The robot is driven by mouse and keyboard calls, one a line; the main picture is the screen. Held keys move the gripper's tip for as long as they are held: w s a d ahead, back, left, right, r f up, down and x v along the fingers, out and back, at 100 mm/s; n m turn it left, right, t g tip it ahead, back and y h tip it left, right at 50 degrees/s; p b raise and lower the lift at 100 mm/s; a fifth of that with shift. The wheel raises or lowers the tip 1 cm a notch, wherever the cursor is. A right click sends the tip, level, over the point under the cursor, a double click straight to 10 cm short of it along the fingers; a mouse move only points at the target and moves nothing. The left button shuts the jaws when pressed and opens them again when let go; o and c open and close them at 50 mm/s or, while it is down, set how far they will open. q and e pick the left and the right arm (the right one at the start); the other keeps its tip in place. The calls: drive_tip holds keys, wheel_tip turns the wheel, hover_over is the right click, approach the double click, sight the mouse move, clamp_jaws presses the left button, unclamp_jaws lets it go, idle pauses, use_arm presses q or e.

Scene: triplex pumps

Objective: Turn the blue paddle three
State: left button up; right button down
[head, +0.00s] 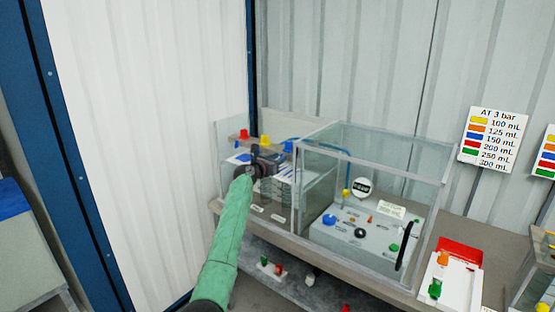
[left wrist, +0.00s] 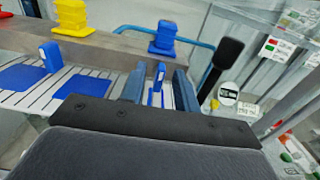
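My left gripper (head: 260,160) reaches over the pump bench at the left end of the glass case. In the left wrist view its two blue-grey fingers (left wrist: 160,90) are apart. A small upright blue paddle (left wrist: 158,76) shows between them, with gaps visible on both sides. I cannot tell how deep it lies between the fingers. Another blue paddle (left wrist: 50,56) stands to the left on the white striped panel (left wrist: 95,77). No number can be read on either paddle. In the head view the gripper hides the paddle. My right gripper is not in view.
Red (head: 244,134), yellow (head: 265,140) and blue (head: 289,146) knobs stand on a ledge behind the panel. A glass case (head: 375,150) covers a control box (head: 365,230) to the right. A red-and-white tray (head: 460,252) lies farther right. A dark handle (left wrist: 221,65) is close to the right finger.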

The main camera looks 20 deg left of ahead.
use_arm(q)
clamp_jaws()
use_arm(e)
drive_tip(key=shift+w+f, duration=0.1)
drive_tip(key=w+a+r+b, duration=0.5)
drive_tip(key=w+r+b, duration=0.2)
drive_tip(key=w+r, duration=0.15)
use_arm(q)
drive_tip(key=shift+s+d+f+m+b, duration=0.15)
drive_tip(key=shift+m+b, duration=0.95)
drive_tip(key=shift+m, duration=1.95)
drive_tip(key=shift+w+d+f+m+b, duration=0.15)
drive_tip(key=shift+m+b, duration=1)
drive_tip(key=shift+m, duration=1.85)
drive_tip(key=shift+s+d+f+m+b, duration=0.2)
drive_tip(key=shift+m+b, duration=0.9)
drive_tip(key=shift+m, duration=1.95)
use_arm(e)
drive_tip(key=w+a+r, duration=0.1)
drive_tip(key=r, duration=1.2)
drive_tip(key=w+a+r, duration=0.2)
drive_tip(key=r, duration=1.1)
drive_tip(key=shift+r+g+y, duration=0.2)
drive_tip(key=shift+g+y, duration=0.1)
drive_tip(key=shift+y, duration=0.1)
